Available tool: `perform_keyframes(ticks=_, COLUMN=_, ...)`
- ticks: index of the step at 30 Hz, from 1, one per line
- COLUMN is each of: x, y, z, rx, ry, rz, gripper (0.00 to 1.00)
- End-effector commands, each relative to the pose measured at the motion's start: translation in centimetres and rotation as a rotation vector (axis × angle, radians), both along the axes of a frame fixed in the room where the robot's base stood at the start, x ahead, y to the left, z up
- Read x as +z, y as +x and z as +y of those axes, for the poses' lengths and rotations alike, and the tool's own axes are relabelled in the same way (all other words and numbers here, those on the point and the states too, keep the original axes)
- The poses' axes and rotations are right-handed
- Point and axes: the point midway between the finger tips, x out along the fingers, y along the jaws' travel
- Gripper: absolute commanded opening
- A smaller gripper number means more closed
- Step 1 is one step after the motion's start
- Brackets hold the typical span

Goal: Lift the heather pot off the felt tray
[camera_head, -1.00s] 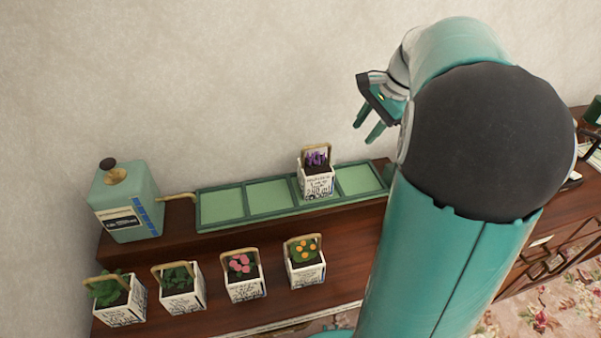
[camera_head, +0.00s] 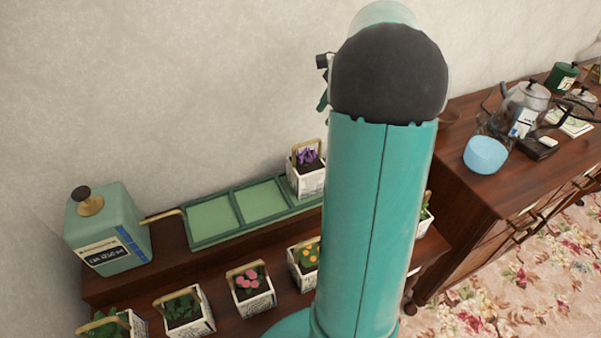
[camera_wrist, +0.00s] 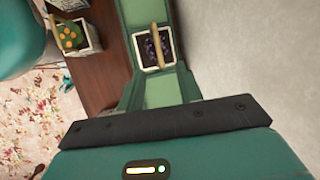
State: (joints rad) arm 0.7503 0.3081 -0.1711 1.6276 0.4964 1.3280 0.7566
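The heather pot is a white, printed square pot (camera_head: 309,180) with purple flowers and a tan arched handle. It stands upright on the green felt tray (camera_head: 232,233), towards its right part. In the wrist view, the heather pot (camera_wrist: 152,65) is seen from above, with its handle across the flowers and the tray (camera_wrist: 117,12) around it. My gripper (camera_wrist: 160,83) is open and empty, apart from the pot, with its green fingers spread at the bottom of the wrist view. In the head view, my arm hides most of the gripper and the tray's right end.
A green canister (camera_head: 115,237) with a spout stands left of the tray. Several handled pots line the lower front step, including a pink-flowered one (camera_head: 252,290) and an orange-flowered one (camera_head: 302,266). A wall is behind. A cabinet at right holds a blue cylinder (camera_head: 485,155) and a kettle (camera_head: 527,100).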

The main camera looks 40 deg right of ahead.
Motion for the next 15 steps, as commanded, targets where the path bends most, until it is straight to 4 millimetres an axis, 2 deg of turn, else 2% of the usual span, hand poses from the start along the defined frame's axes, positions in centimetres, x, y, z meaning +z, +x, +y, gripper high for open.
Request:
perform_keyframes(ticks=3, x=-2.3, y=0.5, z=0.8, rx=0.003, ry=0.003, rz=0.002, gripper=0.36)
perform_keyframes(ticks=9, x=-5.4, y=1.4, z=2.0, rx=0.004, ry=0.003, rz=0.002, gripper=0.36)
perform_keyframes(ticks=15, x=-6.7, y=2.0, z=2.6, rx=0.004, ry=0.002, rz=0.001, gripper=0.36)
